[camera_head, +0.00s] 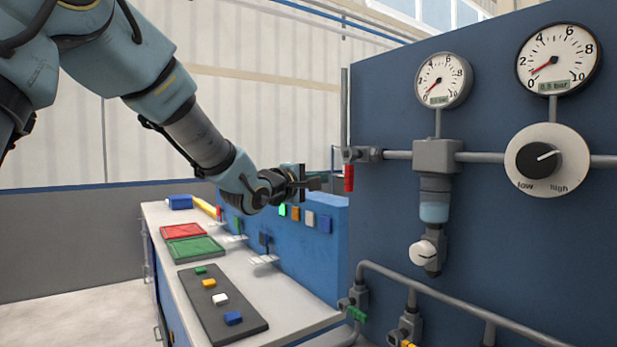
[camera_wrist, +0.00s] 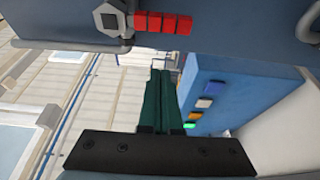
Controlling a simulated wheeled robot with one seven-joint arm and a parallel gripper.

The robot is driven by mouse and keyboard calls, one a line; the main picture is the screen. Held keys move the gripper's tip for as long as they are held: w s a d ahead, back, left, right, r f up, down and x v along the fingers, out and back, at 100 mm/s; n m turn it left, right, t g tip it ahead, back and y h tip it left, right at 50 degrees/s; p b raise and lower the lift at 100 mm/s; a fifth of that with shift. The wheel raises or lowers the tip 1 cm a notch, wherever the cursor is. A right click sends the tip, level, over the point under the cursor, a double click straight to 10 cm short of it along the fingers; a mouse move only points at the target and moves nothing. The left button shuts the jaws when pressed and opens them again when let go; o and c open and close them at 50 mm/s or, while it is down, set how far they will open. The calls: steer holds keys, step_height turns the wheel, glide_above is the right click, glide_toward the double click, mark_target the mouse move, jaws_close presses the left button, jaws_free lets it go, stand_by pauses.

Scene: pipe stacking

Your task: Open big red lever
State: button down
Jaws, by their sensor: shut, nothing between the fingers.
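The big red lever (camera_head: 348,178) hangs straight down from a grey valve (camera_head: 362,155) at the left edge of the blue panel. In the wrist view the red lever (camera_wrist: 163,22) lies across the top, beside a grey hexagonal fitting (camera_wrist: 110,20). My gripper (camera_head: 320,180) is just left of the lever in the head view, at about its height. Its green fingers (camera_wrist: 159,75) are together with nothing between them. In the wrist view the fingertips point toward the lever with a visible gap in the picture. Whether they touch in depth is hard to tell.
The blue panel (camera_head: 480,240) carries two gauges, a low-high knob (camera_head: 540,160) and pipes. Below my arm a bench (camera_head: 285,300) holds a red tray (camera_head: 183,230), a green tray (camera_head: 195,248) and a dark board with coloured blocks. A blue box (camera_head: 310,255) with coloured squares stands behind.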

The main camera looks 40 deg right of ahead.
mark_target(350, 169)
steer(key=shift+s+d+p, duration=0.4)
steer(key=shift+s+d, duration=0.25)
steer(key=shift+s, duration=0.2)
steer(key=shift+s+d+p, duration=0.4)
steer(key=shift+s+d, duration=0.2)
steer(key=shift+s, duration=0.2)
steer(key=shift+s+d, duration=0.1)
